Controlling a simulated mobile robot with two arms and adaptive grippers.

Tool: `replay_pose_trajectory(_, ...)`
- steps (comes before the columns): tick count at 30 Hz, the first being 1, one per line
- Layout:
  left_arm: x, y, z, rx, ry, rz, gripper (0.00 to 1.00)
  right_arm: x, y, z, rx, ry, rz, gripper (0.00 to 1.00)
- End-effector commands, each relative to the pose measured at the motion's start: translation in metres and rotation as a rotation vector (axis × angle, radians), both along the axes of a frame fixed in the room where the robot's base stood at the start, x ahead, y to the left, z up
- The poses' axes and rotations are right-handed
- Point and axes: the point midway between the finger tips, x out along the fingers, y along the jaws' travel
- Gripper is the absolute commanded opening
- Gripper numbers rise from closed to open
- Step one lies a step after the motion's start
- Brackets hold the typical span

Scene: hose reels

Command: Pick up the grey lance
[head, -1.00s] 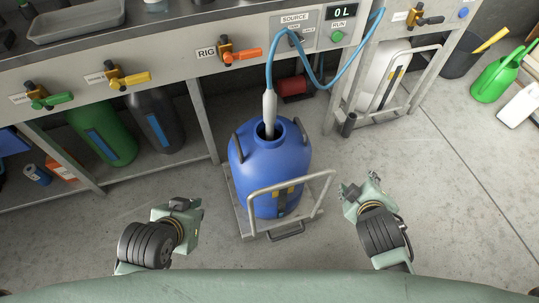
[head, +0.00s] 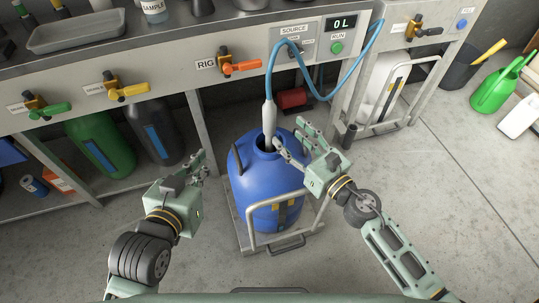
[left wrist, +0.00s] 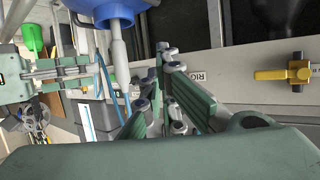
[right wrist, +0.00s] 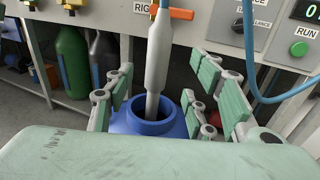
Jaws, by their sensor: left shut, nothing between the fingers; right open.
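The grey lance (head: 269,117) stands upright in the mouth of the blue drum (head: 262,190), with a blue hose at its top. My right gripper (head: 292,134) is open beside the lance, on its right, just above the drum's mouth. In the right wrist view the lance (right wrist: 158,55) rises between the two open fingers and beyond them, apart from both. In the left wrist view the lance (left wrist: 120,60) appears left of my left gripper's fingers. My left gripper (head: 200,163) is shut and empty, left of the drum.
The drum stands on a cart with a metal handle (head: 318,215). A bench panel with an orange RIG valve (head: 240,68) and a RUN button (head: 337,47) lies behind. The blue hose (head: 318,97) loops right of the lance. Bare floor (head: 430,190) is at the right.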

Motion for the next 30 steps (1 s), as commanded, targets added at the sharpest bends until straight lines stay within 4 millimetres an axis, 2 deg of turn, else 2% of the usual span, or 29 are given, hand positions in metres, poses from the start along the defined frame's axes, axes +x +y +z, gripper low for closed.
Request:
replay_pose_trajectory(4, -0.007, 0.003, -0.010, 0.014, 0.058, 0.004, 0.00, 0.022, 0.016, 0.002, 0.005, 0.000, -0.001, 0.50)
replay_pose_trajectory(10, -0.009, 0.004, -0.015, 0.019, 0.079, 0.006, 0.00, 0.034, 0.025, 0.000, 0.005, 0.003, -0.002, 0.50)
replay_pose_trajectory(21, 0.002, -0.001, 0.004, -0.004, -0.020, -0.002, 0.00, 0.071, 0.055, -0.004, 0.006, 0.002, -0.003, 0.50)
replay_pose_trajectory(30, 0.003, -0.001, 0.005, -0.006, -0.026, -0.001, 0.00, 0.073, 0.058, -0.004, 0.006, 0.003, -0.003, 0.49)
